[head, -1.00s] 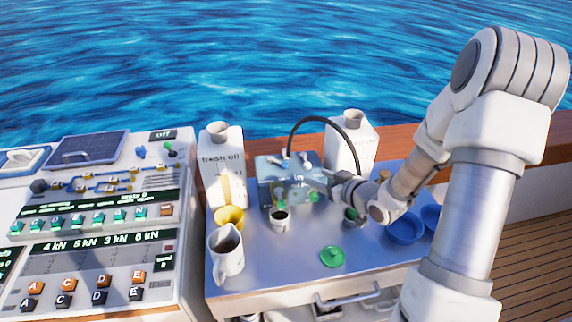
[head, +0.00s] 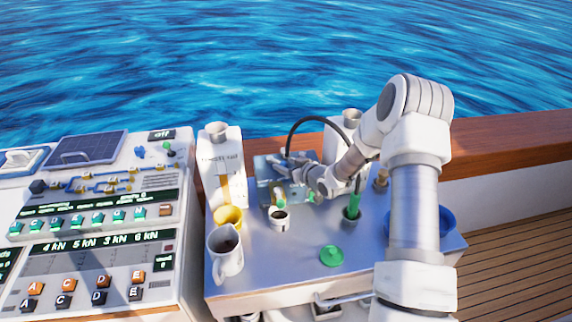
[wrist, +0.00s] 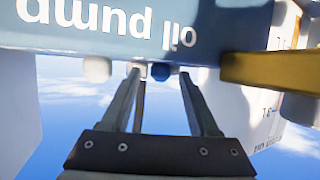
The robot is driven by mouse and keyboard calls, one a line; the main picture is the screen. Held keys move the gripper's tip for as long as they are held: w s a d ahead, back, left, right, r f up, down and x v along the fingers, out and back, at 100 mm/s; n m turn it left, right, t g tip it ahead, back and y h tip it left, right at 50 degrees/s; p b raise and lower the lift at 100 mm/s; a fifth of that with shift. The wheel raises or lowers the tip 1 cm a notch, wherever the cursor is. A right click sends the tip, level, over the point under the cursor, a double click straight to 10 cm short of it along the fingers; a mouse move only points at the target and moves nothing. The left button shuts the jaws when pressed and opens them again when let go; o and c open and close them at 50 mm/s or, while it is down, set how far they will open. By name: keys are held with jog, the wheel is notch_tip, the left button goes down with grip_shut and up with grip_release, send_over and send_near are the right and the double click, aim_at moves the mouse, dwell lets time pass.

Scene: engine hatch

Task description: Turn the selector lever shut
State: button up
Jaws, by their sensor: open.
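The blue-grey oil pump unit (head: 265,168) stands at the back of the metal table in the head view. In the wrist view its panel (wrist: 90,45) fills the top, with the lettering "oil pump" upside down. A brass-coloured bar (wrist: 270,70) sticks out at the right of the panel; I cannot tell whether it is the selector lever. In the head view my gripper (head: 291,163) hides part of the unit.
A fresh oil jug (head: 209,182) stands left of the unit, another white jug (head: 333,142) behind right. A black hose (head: 318,119) arches above.

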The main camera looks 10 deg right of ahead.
jog(key=shift+w+a+f, duration=0.1)
jog(key=shift+w, duration=0.15)
grip_shut()
jog(key=shift+a, duration=0.1)
